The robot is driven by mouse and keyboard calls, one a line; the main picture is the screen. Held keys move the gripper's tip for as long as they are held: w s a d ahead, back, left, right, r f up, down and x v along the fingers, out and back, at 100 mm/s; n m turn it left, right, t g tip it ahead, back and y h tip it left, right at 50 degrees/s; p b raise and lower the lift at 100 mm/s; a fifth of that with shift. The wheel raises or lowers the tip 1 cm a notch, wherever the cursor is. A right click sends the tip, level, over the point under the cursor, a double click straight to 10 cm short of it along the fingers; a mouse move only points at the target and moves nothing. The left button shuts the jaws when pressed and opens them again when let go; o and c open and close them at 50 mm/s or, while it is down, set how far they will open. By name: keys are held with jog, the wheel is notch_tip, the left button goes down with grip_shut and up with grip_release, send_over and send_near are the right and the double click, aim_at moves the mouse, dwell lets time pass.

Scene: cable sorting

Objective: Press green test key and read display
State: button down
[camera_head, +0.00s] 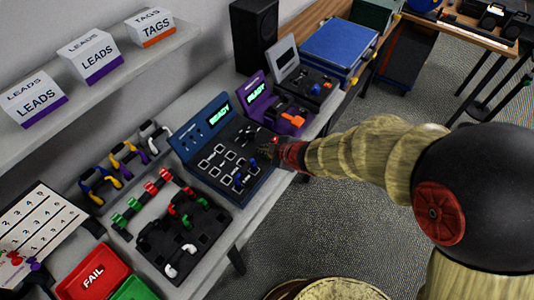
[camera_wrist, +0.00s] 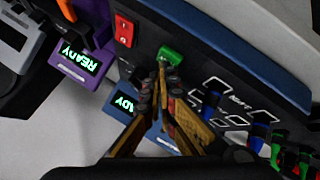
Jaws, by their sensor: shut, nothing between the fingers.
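The blue tester (camera_head: 190,142) stands on the bench, and its display (camera_head: 219,113) reads READY in green. In the wrist view the same display (camera_wrist: 123,104) shows upside down, partly hidden by my finger. The green test key (camera_wrist: 172,53) is on the tester's dark panel, close to a red rocker switch (camera_wrist: 125,30). My gripper (camera_wrist: 161,70) is shut and empty, its fingertips right at the near edge of the green key. I cannot tell whether they touch it. In the head view my gripper (camera_head: 267,151) is over the panel's right side and the green key is not distinguishable.
A purple tester (camera_head: 290,122), also reading READY, stands just beyond the blue one. Blue plugs stand on the blue tester's panel. A black rack (camera_head: 215,222) with coloured leads lies on the near side, by the red FAIL bin (camera_head: 92,272).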

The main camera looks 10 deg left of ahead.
jog(key=shift+f, duration=0.3)
dwell(0.5)
jog(key=shift+r+p, duration=0.7)
jog(key=shift+r, duration=0.15)
notch_tip(320, 180, up, 5)
jog(key=p, duration=0.5)
dwell(0.7)
